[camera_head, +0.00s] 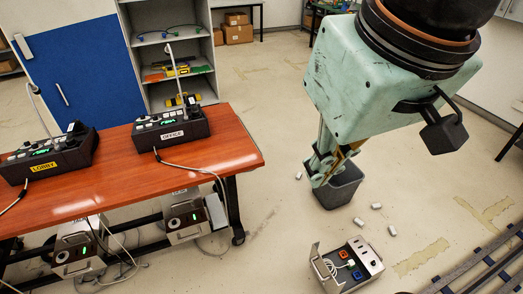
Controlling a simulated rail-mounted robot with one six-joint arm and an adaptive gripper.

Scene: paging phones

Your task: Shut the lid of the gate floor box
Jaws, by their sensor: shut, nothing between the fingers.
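A metal floor box (347,266) sits on the floor at the bottom centre right. It is open, with blue and orange sockets and a white cable showing inside. No gate label is readable on it. A raised metal panel stands along its right side and a handle-like bracket rises at its left; I cannot tell for sure which belongs to the lid. My gripper (318,180) is above and behind the box in the picture, pointing down, shut and empty. It is apart from the box and overlaps the dark bin in this view.
A dark bin (339,190) stands on the floor behind the box, with several small pale cylinders (392,230) around it. A red-brown table (215,155) with LOBBY and OFFICE phones is at left, with two more floor boxes beneath. Rails (480,265) run at lower right.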

